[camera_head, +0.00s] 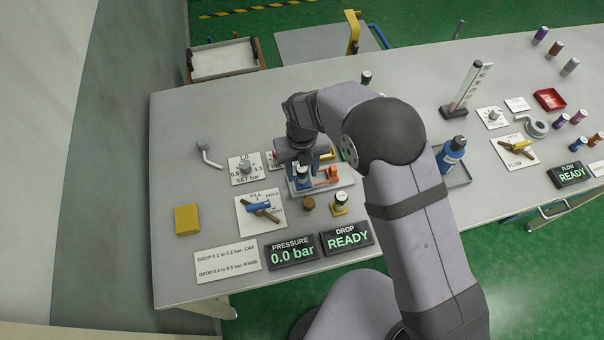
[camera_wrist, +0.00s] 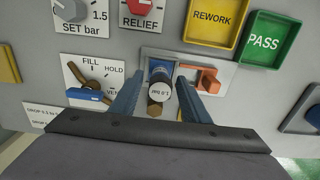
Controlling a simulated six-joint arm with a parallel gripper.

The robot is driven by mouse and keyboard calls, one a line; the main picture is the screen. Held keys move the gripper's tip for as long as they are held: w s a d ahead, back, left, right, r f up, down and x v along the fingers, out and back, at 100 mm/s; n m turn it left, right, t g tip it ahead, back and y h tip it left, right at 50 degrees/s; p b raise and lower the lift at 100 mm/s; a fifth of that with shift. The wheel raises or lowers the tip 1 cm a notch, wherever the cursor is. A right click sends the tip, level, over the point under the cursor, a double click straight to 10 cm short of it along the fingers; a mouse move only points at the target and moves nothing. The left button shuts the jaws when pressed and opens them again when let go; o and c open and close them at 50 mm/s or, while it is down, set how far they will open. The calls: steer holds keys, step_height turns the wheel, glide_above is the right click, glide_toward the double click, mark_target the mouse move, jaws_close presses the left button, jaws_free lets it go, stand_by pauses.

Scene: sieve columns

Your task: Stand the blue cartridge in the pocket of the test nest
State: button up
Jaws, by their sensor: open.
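The blue cartridge (camera_head: 304,178) with a pale lettered cap stands upright at the test nest, a grey plate (camera_head: 292,188) with an orange clamp (camera_head: 333,174). In the wrist view, the cartridge (camera_wrist: 160,80) is at the left part of the nest plate (camera_wrist: 222,68), left of the orange clamp (camera_wrist: 198,79). My gripper (camera_wrist: 162,98) is open, with one blue finger on each side of the cartridge and gaps visible. In the head view my gripper (camera_head: 304,162) hangs over the nest. The cartridge hides the pocket, so I cannot tell how deep it sits.
A brown knob (camera_head: 309,203) and a dark cartridge on a yellow base (camera_head: 340,203) stand close in front of the nest. The fill valve (camera_head: 262,207) is at left. The pressure display (camera_head: 292,252) reads 0.0 bar. Yellow REWORK (camera_wrist: 212,20) and green PASS (camera_wrist: 265,40) trays lie behind.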

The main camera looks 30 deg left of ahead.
step_height(320, 180, up, 10)
steer(key=b, duration=0.2)
steer(key=shift+f+b, duration=0.1)
steer(key=shift+b, duration=0.25)
steer(key=shift+w+d+m, duration=0.25)
steer(key=shift+d+m, duration=0.15)
steer(key=shift+d, duration=0.05)
steer(key=w+d+r+m, duration=0.1)
steer(key=w+d+m, duration=0.1)
steer(key=d+m, duration=0.9)
steer(key=w+d+r+m, duration=0.1)
steer(key=d+m, duration=1)
steer(key=s+d+m, duration=0.5)
steer(key=d+m, duration=0.3)
steer(key=m, duration=0.3)
steer(key=s+d+f+m, duration=0.1)
steer(key=s+d+m, duration=0.4)
steer(key=d+m, duration=0.3)
steer(key=m, duration=0.3)
steer(key=shift+f, duration=0.15)
